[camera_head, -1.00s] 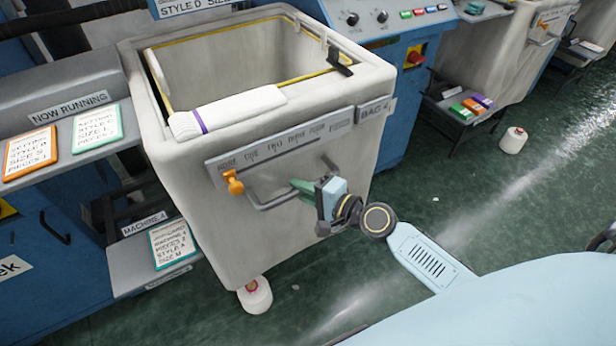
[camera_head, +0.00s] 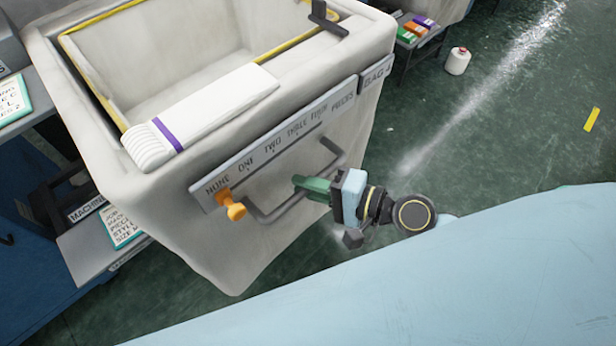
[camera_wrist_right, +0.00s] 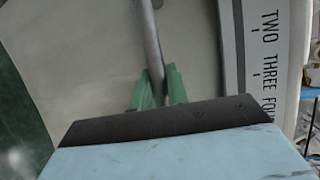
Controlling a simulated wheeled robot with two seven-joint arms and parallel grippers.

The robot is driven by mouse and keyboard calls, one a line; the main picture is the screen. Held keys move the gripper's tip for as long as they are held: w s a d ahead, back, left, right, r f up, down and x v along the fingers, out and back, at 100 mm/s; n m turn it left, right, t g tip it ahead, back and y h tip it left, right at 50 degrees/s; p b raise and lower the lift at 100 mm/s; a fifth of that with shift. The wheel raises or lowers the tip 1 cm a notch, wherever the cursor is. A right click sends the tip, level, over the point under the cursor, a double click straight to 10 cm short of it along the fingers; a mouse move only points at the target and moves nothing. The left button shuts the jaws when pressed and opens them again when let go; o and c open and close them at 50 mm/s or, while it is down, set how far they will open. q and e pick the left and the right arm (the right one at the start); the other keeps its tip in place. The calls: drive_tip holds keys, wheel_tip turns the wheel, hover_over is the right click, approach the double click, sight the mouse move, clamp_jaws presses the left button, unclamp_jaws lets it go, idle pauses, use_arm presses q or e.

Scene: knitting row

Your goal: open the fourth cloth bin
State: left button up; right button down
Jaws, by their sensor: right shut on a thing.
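The cloth bin (camera_head: 180,215) labelled BAG 4 stands at left and centre in the head view, grey-white, with a yellow-lined opening at its top. A grey bar handle (camera_head: 265,213) runs along its front below a printed strip (camera_head: 270,150). My right gripper (camera_head: 303,187) has green fingers at the handle. In the right wrist view the fingers (camera_wrist_right: 158,90) are shut on the handle bar (camera_wrist_right: 152,45). An orange peg (camera_head: 234,207) sits at the left end of the strip. My left gripper is not in view.
A folded white cloth with a purple band (camera_head: 205,110) lies across the bin's near rim. A shelf with cards (camera_head: 122,228) is left of the bin. The floor right of the bin is largely clear.

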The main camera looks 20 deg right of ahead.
drive_tip(key=shift+s, duration=0.1)
drive_tip(key=c, duration=1.4)
unclamp_jaws()
drive_tip(key=shift+o, duration=0.2)
drive_tip(key=shift+d, duration=0.1)
